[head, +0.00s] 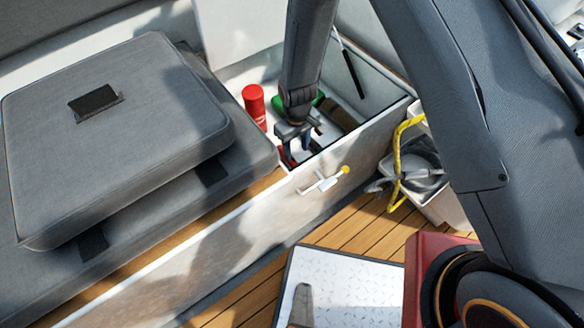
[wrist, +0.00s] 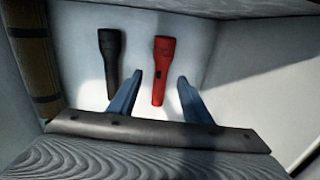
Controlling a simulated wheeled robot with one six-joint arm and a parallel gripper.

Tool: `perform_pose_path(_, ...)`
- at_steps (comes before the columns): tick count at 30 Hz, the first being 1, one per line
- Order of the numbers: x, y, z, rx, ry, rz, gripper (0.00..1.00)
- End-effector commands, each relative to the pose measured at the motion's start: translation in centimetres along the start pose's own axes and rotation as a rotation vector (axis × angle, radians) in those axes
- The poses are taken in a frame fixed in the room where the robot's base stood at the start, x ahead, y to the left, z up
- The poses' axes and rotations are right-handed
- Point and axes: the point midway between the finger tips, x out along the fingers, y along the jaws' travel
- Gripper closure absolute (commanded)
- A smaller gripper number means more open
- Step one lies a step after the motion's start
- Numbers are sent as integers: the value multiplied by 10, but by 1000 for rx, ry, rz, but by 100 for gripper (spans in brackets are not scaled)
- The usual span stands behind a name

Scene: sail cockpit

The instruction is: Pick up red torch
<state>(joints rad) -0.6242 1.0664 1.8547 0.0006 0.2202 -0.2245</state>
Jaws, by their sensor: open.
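The red torch (wrist: 162,70) lies on the pale floor of an open locker, its wider head toward the top of the wrist view. A small red part, likely this torch (head: 287,154), shows beside my fingers in the head view. My gripper (wrist: 160,78) is open above it, with one blue finger on each side of the torch and a visible gap to each. Nothing is held. A black torch (wrist: 110,60) lies to the left of the red one, outside the fingers. In the head view my gripper (head: 295,148) reaches down into the locker and hides most of the torch.
The locker's front wall (head: 285,194) stands close to my gripper. A red canister (head: 254,102), a green item (head: 318,98) and a dark roll (head: 336,111) are also inside. Grey cushions (head: 120,100) lie left. A white bin (head: 438,190) with a yellow rope stands right.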

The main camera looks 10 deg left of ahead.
Motion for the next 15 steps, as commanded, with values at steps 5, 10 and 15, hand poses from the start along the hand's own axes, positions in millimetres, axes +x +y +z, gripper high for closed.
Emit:
perform_pose_path(5,20,-8,-3,-20,-1,0,55)
perform_pose_path(10,36,-10,-4,-23,-2,0,55)
perform_pose_path(15,59,-7,-8,-20,-1,0,55)
